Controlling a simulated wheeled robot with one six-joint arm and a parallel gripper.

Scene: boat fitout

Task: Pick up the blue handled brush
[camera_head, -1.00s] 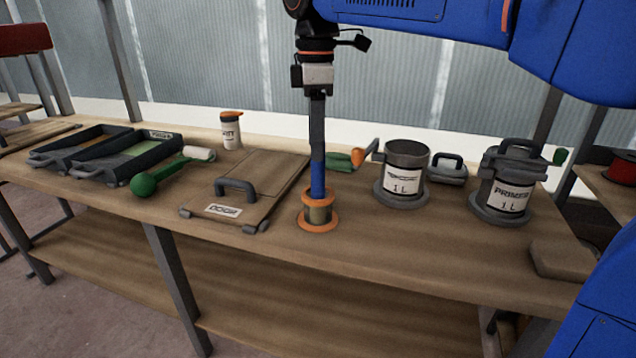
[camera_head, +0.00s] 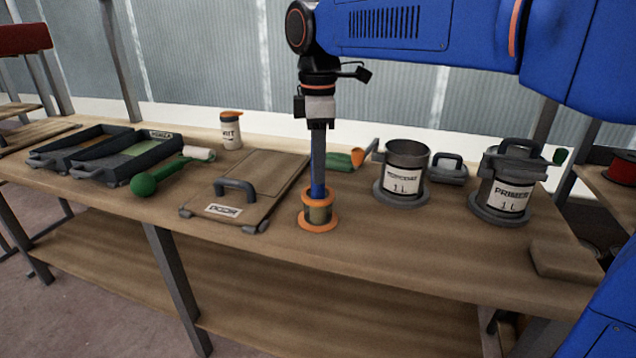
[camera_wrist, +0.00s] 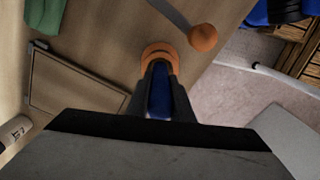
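The blue handled brush (camera_head: 318,178) stands upright in an orange-rimmed holder (camera_head: 319,222) near the front edge of the bench. My gripper (camera_head: 319,152) points straight down over it, with its fingers around the upper handle. In the wrist view, the two dark fingers lie on either side of the blue handle (camera_wrist: 160,88), with little gap visible. Whether they press on it is not clear. The orange holder (camera_wrist: 158,50) shows beyond the fingertips. The brush's lower end is hidden in the holder.
Left of the holder lies a board with a handle (camera_head: 270,180), close by. Right stand an open grey can (camera_head: 402,178) and a lidded primer can (camera_head: 506,190). An orange-tipped tool (camera_head: 358,157) lies behind. The bench front is clear.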

